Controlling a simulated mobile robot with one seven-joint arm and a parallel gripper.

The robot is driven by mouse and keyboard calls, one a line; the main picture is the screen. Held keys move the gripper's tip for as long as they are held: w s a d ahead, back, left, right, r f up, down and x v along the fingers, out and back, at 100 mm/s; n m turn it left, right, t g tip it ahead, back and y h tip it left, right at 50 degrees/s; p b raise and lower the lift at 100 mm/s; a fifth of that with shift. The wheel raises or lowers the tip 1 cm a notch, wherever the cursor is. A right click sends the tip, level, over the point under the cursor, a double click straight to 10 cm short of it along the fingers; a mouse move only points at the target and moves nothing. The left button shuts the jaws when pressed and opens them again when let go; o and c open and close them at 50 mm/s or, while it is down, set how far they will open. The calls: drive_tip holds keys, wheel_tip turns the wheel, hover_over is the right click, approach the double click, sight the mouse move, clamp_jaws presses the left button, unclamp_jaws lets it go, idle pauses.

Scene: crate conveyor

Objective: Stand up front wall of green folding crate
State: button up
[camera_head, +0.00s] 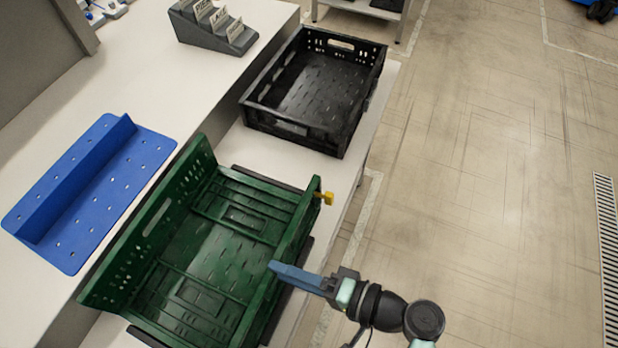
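The green folding crate (147,226) lies on the light bench at lower left. Its left long wall stands up and leans outward. Its right long wall (302,222), on the side nearest my arm, also stands raised. The two end panels (243,212) appear folded flat on the crate floor. A yellow piece (325,197) sticks out near the far end of the right wall. My gripper (285,270), with blue fingers, comes in from the right, and its tip overlaps the right wall's top edge. Contact and the gap between the fingers cannot be made out.
A black crate (270,116) with raised walls stands beyond the green one. A blue perforated angled plate (104,182) lies to the left. A grey sign holder (215,30) stands at the back. Open floor (490,190) lies to the right.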

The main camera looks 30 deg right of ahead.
drive_tip(key=shift+a+f, duration=0.1)
drive_tip(key=shift+f, duration=0.05)
drive_tip(key=b+v, duration=0.1)
drive_tip(key=v, duration=1.2)
drive_tip(key=shift+b, duration=0.4)
